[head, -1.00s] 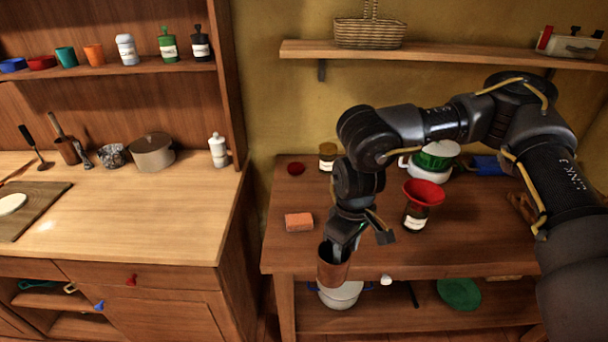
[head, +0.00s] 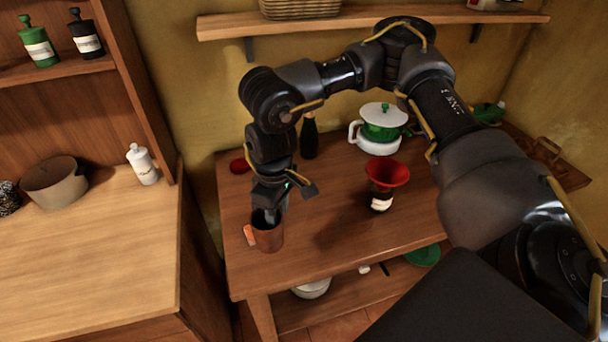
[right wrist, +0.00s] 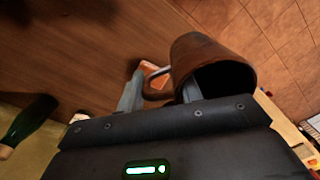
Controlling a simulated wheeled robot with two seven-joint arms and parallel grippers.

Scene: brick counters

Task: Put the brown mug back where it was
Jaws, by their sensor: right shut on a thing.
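The brown mug (head: 269,236) is upright in the head view, at the front left part of the wooden table (head: 330,250). I cannot tell whether its base touches the table. My right gripper (head: 270,212) comes down on it from above and is shut on it. In the right wrist view the mug (right wrist: 205,55) shows its dark opening, and its handle lies between the fingers (right wrist: 160,92). My left gripper is not in view.
An orange block (head: 249,235) is partly hidden beside the mug. A dark jar with a red funnel-shaped top (head: 388,173) stands to the right. Behind are a dark bottle (head: 309,136), a red lid (head: 240,165) and a green-and-white pot (head: 382,122). The table's middle front is clear.

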